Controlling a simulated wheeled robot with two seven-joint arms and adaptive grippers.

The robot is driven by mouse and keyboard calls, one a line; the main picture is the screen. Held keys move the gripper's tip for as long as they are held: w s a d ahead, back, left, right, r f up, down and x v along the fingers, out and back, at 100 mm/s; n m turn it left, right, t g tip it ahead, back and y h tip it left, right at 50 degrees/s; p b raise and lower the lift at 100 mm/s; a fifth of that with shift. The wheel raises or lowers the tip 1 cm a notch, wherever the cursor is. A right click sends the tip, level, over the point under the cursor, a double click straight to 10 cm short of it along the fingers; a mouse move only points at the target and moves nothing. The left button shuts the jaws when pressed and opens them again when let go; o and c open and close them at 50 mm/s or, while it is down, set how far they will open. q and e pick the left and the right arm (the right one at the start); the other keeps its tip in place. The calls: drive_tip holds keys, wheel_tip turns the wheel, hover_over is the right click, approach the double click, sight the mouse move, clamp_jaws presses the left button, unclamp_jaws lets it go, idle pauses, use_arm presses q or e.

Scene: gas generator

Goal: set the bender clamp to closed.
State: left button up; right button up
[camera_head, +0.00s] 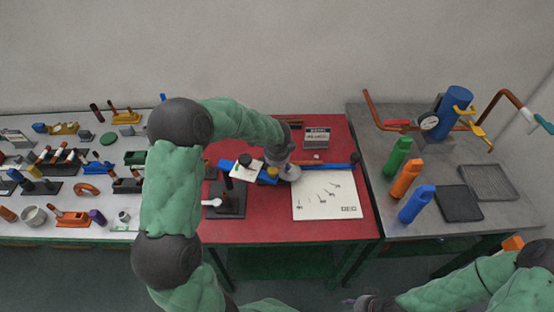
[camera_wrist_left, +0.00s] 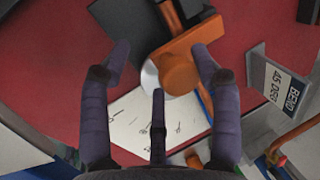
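The bender stands on the red table, with a black base (camera_head: 235,205) and a blue bar (camera_head: 325,166) reaching right. My left arm and gripper (camera_head: 283,168) are over it and hide part of it. In the left wrist view, an orange part (camera_wrist_left: 180,70) with a pale round disc lies between the spread fingers of my left gripper (camera_wrist_left: 160,55). The gripper is open; I cannot tell whether a finger touches the part. I cannot make out for sure which part is the clamp or how it is set. My right gripper (camera_head: 367,301) is low, partly cut off by the frame.
A white drawing sheet (camera_head: 325,200) lies right of the bender, with a small sign (camera_head: 317,138) behind it. The grey table (camera_head: 420,225) on the right bears bottles, trays and a blue cylinder with pipes. The white table on the left is crowded with small tools.

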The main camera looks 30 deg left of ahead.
use_arm(q)
drive_tip(key=shift+s+d+f, duration=0.2)
drive_tip(key=shift+r, duration=0.25)
drive_tip(key=v, duration=1.1)
drive_tip(key=shift+r, duration=0.4)
drive_tip(key=shift+w+a, duration=0.1)
drive_tip(key=shift+a, duration=0.05)
